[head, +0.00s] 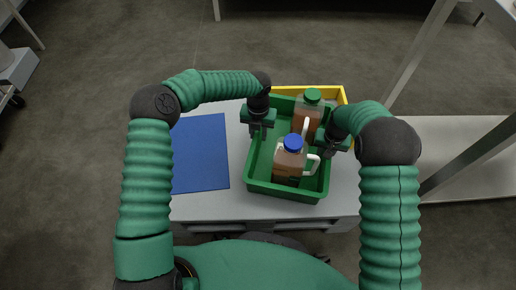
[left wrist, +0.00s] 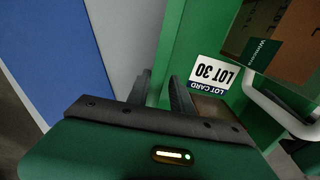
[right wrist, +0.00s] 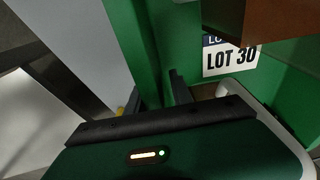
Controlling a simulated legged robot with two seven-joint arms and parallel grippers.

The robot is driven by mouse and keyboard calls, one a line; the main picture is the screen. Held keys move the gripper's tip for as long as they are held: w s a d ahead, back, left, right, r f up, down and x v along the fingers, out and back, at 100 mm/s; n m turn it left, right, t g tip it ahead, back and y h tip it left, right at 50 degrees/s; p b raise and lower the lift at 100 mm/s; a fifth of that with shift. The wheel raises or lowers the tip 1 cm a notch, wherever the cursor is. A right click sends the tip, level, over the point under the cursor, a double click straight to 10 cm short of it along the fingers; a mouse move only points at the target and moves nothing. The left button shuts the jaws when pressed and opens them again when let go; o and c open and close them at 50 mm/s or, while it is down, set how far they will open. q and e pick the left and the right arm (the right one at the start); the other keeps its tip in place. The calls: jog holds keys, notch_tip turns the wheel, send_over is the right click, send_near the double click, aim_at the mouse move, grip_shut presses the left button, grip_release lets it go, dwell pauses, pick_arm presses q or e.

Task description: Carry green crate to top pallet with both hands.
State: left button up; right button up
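The green crate (head: 287,189) sits upright on a grey surface in the head view. It holds a brown jug with a blue cap (head: 293,143) and one with a green cap (head: 313,96). My left gripper (head: 262,131) is at the crate's left wall and my right gripper (head: 333,148) at its right wall. In the left wrist view, the fingers (left wrist: 163,88) straddle the crate wall (left wrist: 180,45). In the right wrist view, the fingers (right wrist: 154,98) straddle the opposite wall (right wrist: 130,40). I cannot tell whether either pair presses on the wall. A top pallet is not identifiable.
A yellow crate (head: 300,90) is right behind the green one. A blue mat (head: 200,155) lies left of it on the grey surface (head: 205,206). A metal frame with a pale shelf (head: 462,165) stands at the right. Bare floor lies behind and left.

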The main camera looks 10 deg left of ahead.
pick_arm(q)
notch_tip(320, 180, up, 9)
jog(key=shift+f, duration=0.1)
pick_arm(e)
jog(key=shift+r, duration=0.3)
jog(key=r, duration=0.3)
jog(key=s+r, duration=0.1)
jog(key=r, duration=0.7)
jog(key=shift+s+r, duration=0.15)
jog(key=shift+s, duration=0.1)
